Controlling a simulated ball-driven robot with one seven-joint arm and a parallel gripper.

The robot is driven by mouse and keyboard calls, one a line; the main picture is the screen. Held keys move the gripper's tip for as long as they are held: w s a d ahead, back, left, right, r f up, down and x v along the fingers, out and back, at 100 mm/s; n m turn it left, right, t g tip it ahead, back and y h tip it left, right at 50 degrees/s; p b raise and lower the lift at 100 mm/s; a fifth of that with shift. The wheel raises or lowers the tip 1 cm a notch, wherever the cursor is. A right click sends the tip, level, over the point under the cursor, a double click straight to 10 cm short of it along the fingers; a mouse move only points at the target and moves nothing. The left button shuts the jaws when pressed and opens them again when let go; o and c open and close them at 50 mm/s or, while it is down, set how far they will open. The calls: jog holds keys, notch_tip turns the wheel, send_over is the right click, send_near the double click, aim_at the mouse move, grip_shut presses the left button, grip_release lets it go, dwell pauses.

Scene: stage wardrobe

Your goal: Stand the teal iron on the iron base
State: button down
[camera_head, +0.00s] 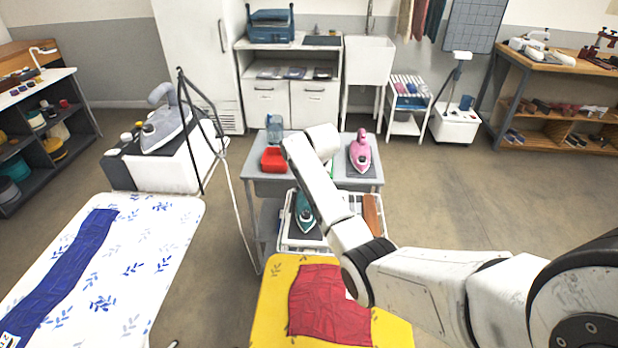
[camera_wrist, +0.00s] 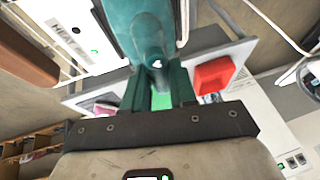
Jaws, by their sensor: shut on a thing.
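The teal iron (camera_head: 305,212) shows beside my forearm in the head view, over a white-framed stand. In the wrist view the iron (camera_wrist: 143,30) fills the top middle. My gripper (camera_wrist: 158,92) is shut on it, and it stretches away from the jaws. My forearm hides the gripper in the head view. A white-framed stand (camera_head: 285,243) with a dark panel lies below the iron, partly hidden; I cannot tell for sure that it is the iron base. A white panel with lettering and a green light (camera_wrist: 84,38) shows beside the iron in the wrist view.
A grey table (camera_head: 250,168) holds a red tray (camera_head: 273,160), a blue-grey bottle (camera_head: 274,128) and a pink iron (camera_head: 361,150). A brown block (camera_head: 373,215) is right of the stand. A yellow board (camera_head: 270,305) with red cloth (camera_head: 325,305) is in front. Open floor lies right.

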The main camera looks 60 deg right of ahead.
jog(key=c, duration=1.4)
grip_release()
jog(key=shift+f, duration=0.15)
jog(key=o, duration=0.5)
